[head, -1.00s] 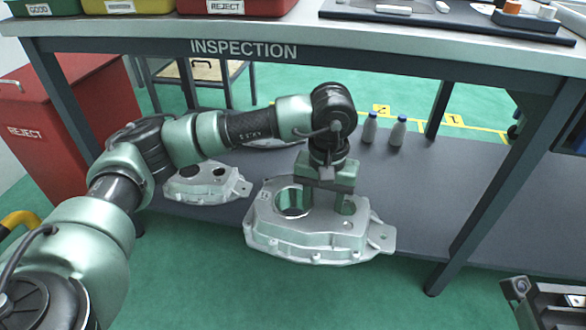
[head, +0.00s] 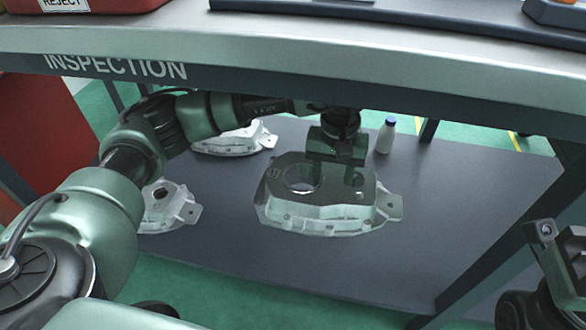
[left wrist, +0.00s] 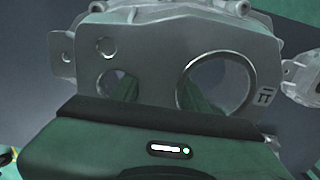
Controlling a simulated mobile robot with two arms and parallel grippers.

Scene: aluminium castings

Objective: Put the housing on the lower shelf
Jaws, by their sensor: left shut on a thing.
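The housing (head: 320,212) is a grey aluminium casting with a large round bore, a smaller hole and a lug on its right side. My left gripper (head: 335,178) is shut on it from above. In the left wrist view the housing (left wrist: 165,50) fills the upper middle, with green fingers showing in its two openings. The housing is under the bench top, over the dark lower shelf (head: 400,260). I cannot tell whether its underside touches the shelf. My right gripper (head: 565,265) is only partly in view at the right edge; its fingertips are hidden.
Two similar castings stand on the shelf to the left, one at the back (head: 235,142) and one nearer (head: 165,207), partly behind my arm. The bench top (head: 400,55) overhangs. The shelf's right part is clear.

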